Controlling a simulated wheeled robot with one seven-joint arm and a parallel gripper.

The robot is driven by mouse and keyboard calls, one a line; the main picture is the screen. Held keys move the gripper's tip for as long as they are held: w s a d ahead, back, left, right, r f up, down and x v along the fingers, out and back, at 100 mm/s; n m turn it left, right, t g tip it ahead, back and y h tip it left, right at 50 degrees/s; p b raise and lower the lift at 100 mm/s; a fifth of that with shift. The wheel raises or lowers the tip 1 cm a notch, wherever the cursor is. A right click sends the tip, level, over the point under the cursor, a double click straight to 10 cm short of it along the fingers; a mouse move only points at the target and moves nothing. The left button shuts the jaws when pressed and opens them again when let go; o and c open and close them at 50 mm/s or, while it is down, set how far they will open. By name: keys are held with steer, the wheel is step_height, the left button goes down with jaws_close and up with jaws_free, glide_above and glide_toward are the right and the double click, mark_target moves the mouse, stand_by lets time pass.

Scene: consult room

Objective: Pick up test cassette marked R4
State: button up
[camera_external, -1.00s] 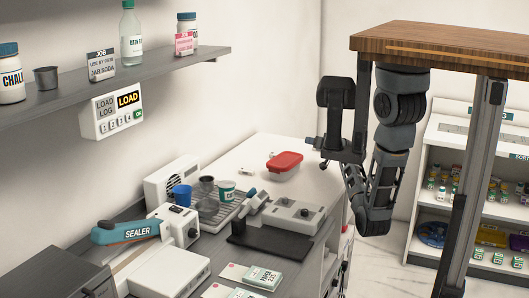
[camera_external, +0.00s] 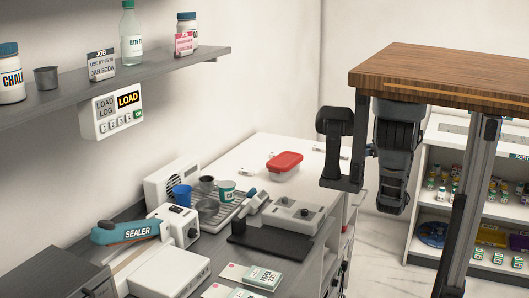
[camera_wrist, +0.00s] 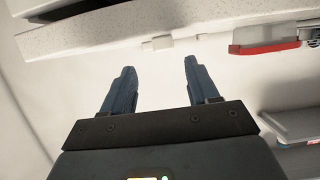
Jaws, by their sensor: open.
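My gripper (camera_wrist: 159,78) is open and empty in the wrist view, its two dark blue fingers wide apart over a pale blank area. Small white pieces lie on the white counter, one (camera_external: 253,170) left of the red-lidded box and another (camera_external: 318,147) to its right. In the wrist view, a small white piece (camera_wrist: 160,43) shows at the counter edge, beyond the fingertips and apart from them. No R4 mark is readable, so I cannot tell which piece is the cassette. In the external view my fingers are not clearly visible.
A red-lidded box (camera_external: 285,163) stands on the white counter (camera_external: 262,147); a red edge (camera_wrist: 265,47) shows in the wrist view. A flat device (camera_external: 293,214), cups and a sealer (camera_external: 128,230) crowd the nearer bench. A wooden top (camera_external: 450,70) overhangs my arm. Shelves (camera_external: 440,190) stand right.

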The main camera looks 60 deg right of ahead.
mark_target(341, 154)
steer(key=x, duration=0.2)
steer(key=p+x, duration=0.1)
steer(key=x, duration=0.3)
steer(key=shift+w+a+r+p, duration=0.15)
steer(key=shift+w+a+p, duration=0.05)
steer(key=shift+a+p, duration=0.15)
steer(key=shift+w+f, duration=0.25)
steer(key=shift+w, duration=0.2)
steer(key=shift+c, duration=0.4)
steer(key=c, duration=0.9)
steer(key=shift+c, duration=0.3)
steer(key=shift+r, duration=0.15)
